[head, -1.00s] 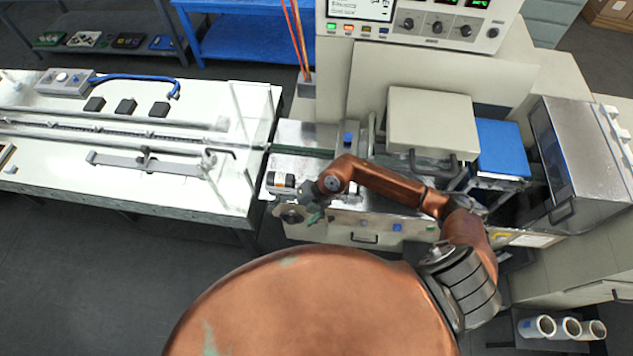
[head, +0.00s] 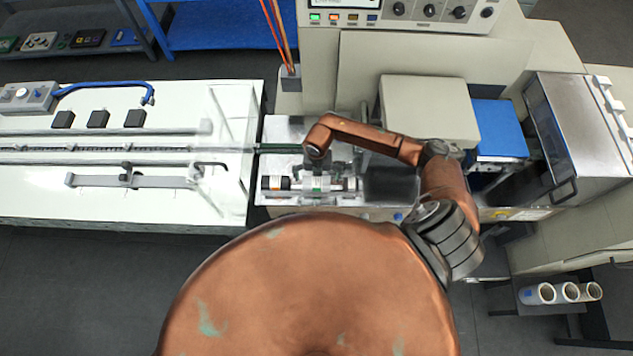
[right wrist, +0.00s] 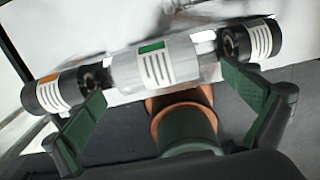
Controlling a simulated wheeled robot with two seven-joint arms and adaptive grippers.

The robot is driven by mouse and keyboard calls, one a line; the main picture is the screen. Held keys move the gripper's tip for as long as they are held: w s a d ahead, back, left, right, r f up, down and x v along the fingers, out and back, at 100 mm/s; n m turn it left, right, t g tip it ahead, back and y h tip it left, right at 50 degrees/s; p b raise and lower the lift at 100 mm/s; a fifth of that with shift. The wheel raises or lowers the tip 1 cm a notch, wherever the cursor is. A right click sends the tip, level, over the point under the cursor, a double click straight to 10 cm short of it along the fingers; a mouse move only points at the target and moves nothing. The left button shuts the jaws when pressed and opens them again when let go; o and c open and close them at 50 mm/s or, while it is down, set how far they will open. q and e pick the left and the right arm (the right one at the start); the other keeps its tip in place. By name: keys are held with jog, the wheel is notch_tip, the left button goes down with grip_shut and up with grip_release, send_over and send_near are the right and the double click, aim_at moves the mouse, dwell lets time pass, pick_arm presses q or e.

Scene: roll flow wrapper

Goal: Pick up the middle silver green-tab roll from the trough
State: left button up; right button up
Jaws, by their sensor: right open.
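The middle silver roll with a green tab (head: 318,184) lies in the trough between two darker rolls. In the right wrist view the silver roll (right wrist: 157,65) shows its green tab and a white striped label. My right gripper (right wrist: 164,84) is open, with one finger toward each end of the silver roll; I cannot tell whether they touch it. In the head view my right gripper (head: 330,169) is over the roll and small. The trough is mostly hidden under the rolls. My left gripper is not in view.
A black roll with an orange tab (right wrist: 58,90) is close by my left-hand finger, and another black roll (right wrist: 250,40) is close by the other. A white conveyor table (head: 120,210) stands to the left. A beige box (head: 430,112) and a blue block (head: 498,128) stand to the right.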

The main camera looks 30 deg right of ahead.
aim_at(316, 180)
jog(key=f, duration=0.1)
jog(key=w+f+p, duration=0.1)
jog(key=shift+a+f, duration=0.2)
jog(key=shift+f, duration=0.2)
jog(key=shift+s+d+f, duration=0.1)
jog(key=shift+s+f, duration=0.1)
jog(key=shift+f, duration=0.5)
jog(key=shift+c, duration=1.1)
jog(key=c, duration=1.3)
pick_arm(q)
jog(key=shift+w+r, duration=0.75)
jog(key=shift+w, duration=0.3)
pick_arm(e)
jog(key=shift+r, duration=0.1)
